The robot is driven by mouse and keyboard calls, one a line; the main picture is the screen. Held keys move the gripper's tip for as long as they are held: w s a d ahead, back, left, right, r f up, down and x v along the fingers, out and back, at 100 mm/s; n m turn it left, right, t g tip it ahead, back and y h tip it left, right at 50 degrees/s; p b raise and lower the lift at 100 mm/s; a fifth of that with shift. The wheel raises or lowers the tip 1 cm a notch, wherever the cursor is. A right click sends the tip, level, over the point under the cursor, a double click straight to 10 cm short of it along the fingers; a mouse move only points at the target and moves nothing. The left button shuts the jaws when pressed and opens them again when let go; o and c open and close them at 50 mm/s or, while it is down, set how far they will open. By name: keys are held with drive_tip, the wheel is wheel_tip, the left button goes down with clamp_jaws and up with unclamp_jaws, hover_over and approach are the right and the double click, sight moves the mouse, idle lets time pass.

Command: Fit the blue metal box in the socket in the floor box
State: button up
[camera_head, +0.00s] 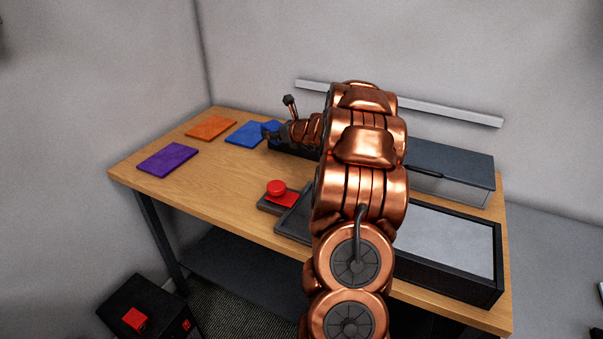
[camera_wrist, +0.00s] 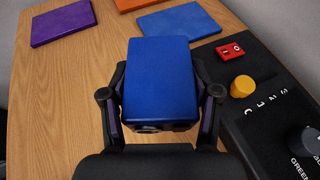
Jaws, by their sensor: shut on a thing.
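My gripper (camera_wrist: 160,95) is shut on the blue metal box (camera_wrist: 160,75), with one finger on each side of it in the wrist view. The box has a smooth blue top and a darker near end whose details are too small to read. In the head view my gripper (camera_head: 271,133) is over the far left part of the table, by the blue mat; the box is hard to tell from that mat there. A black floor box (camera_head: 160,295) with a red part on top stands on the floor at lower left. Its socket cannot be made out.
Purple (camera_head: 168,159), orange (camera_head: 210,127) and blue (camera_head: 246,132) mats lie on the wooden table (camera_head: 225,180). A red button (camera_head: 276,187) sits near the front edge. A black panel with a yellow knob (camera_wrist: 242,86) and red switch (camera_wrist: 230,50) is close right of my gripper.

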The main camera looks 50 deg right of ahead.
hover_over(279, 165)
wheel_tip(279, 165, down, 6)
drive_tip(key=shift+d+r, duration=0.1)
drive_tip(key=shift+r, duration=0.05)
drive_tip(key=shift+f, duration=2.25)
drive_tip(key=shift+f, duration=0.15)
drive_tip(key=o, duration=1.4)
drive_tip(key=shift+r, duration=0.2)
drive_tip(key=b+v, duration=0.1)
drive_tip(key=v, duration=1.1)
drive_tip(key=shift+b, duration=0.35)
